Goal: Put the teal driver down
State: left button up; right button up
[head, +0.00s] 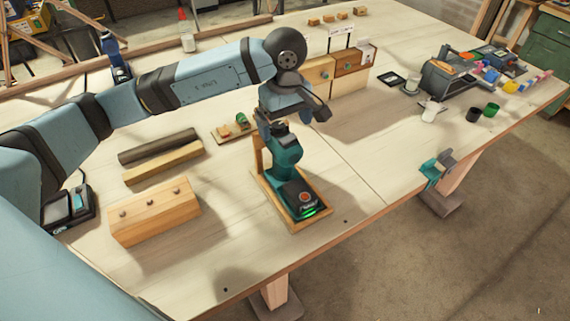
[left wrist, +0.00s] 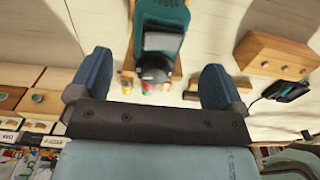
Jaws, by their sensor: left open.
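The teal driver (head: 288,165) sits in a small wooden cradle (head: 313,222) on the bench, its dark battery end toward the front edge with a green light showing. My left gripper (head: 291,112) is open just above the driver's far end. In the left wrist view the teal driver (left wrist: 161,25) shows between and beyond the two spread blue fingers, with space on both sides. The gripper partly hides the driver's top in the head view, so I cannot tell if a finger touches it. My right gripper is not in view.
A wooden block with knobs (head: 153,211) and two laths (head: 162,158) lie to the left. A small board with green and orange pieces (head: 234,129) is behind the cradle. Wooden boxes (head: 335,72) stand behind. A teal clamp (head: 437,166) is on the right edge. Bench right of the cradle is clear.

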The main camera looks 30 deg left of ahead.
aim_at(285, 136)
pick_arm(q)
jog(key=shift+w+f+p, duration=0.1)
jog(key=shift+f+p, duration=0.5)
jog(key=shift+f, duration=2.15)
grip_shut()
jog(key=shift+r, duration=0.1)
